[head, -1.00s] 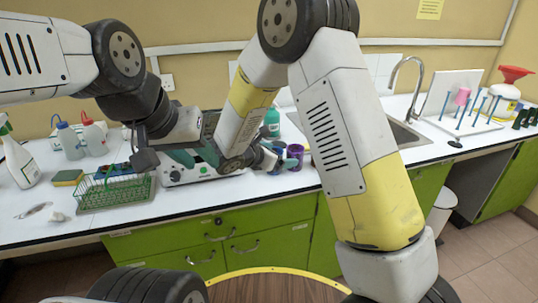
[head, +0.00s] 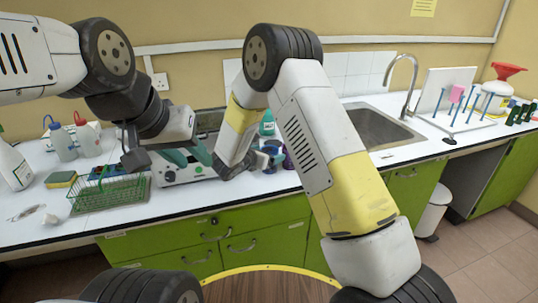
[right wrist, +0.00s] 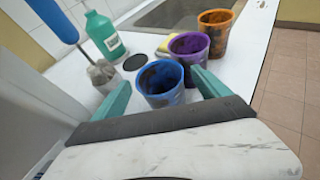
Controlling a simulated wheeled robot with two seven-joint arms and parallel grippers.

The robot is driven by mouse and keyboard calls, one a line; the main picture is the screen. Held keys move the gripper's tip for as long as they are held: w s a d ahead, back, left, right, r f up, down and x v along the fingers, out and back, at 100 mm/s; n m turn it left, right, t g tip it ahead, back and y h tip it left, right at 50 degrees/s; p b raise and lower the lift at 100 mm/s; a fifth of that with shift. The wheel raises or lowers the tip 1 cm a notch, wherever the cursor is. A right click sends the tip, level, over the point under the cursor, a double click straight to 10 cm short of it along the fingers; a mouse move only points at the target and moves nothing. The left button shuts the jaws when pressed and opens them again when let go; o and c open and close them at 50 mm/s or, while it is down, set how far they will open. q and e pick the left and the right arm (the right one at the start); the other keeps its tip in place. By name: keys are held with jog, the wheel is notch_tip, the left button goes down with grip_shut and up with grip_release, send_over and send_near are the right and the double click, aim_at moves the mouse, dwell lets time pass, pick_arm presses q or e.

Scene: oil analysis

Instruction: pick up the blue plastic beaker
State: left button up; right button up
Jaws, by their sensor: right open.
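The blue plastic beaker (right wrist: 160,92) stands upright on the white worktop in the right wrist view, its inside stained dark. My right gripper (right wrist: 161,92) is open, with one green finger on each side of the blue beaker; I cannot tell whether they touch it. In the head view the right gripper (head: 268,154) is by the worktop near the sink, and the beaker is hard to make out there. My left gripper (head: 136,158) hangs above the back right of the green wire basket; its opening is unclear.
A purple beaker (right wrist: 190,50) and an orange beaker (right wrist: 216,27) stand in a line beyond the blue one. A green bottle (right wrist: 103,35) and a blue-handled brush-like tool (right wrist: 98,68) are at the left. The green wire basket (head: 105,193) and sink (head: 378,125) are on the worktop.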

jog(key=c, duration=1.4)
jog(key=shift+r, duration=0.15)
jog(key=shift+c, duration=0.2)
